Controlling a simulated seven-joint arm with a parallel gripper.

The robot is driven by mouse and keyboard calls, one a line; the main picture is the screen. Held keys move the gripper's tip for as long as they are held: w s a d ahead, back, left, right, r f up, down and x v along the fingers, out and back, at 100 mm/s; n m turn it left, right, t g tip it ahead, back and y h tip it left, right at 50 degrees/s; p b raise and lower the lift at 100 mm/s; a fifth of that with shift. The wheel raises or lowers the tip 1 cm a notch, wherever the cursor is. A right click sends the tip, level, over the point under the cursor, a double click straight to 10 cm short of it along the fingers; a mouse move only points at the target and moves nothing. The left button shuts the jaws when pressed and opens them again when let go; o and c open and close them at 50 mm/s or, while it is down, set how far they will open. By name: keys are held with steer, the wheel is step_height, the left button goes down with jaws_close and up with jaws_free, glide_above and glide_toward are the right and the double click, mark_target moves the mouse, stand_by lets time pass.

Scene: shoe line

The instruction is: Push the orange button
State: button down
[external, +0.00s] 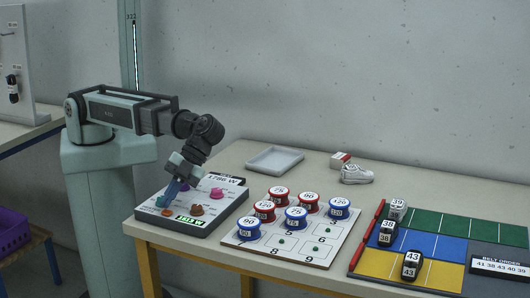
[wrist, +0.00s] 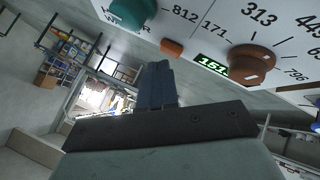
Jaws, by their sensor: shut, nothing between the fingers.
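The small orange button (external: 166,213) sits near the front edge of the sloped control panel (external: 238,208), beside the teal knob (external: 161,202). In the wrist view the orange button (wrist: 172,48) lies between the teal knob (wrist: 132,12) and the larger brown-orange knob (wrist: 250,65). My gripper (external: 171,198) points down over the panel's left part, close to the teal knob. Its blue fingers (wrist: 157,68) are together and empty, with the tips near the button in the wrist view. I cannot tell whether they touch it.
The panel also carries a pink knob (external: 216,193), a brown-orange knob (external: 197,211) and a lit green display (external: 188,220). To the right stands a white board (external: 318,255) with red and blue spools. A grey tray (external: 275,159) lies behind.

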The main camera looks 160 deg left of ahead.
mark_target(170, 210)
steer(key=shift+r, duration=0.15)
steer(key=shift+r, duration=2.85)
steer(key=c, duration=1.8)
jaws_free()
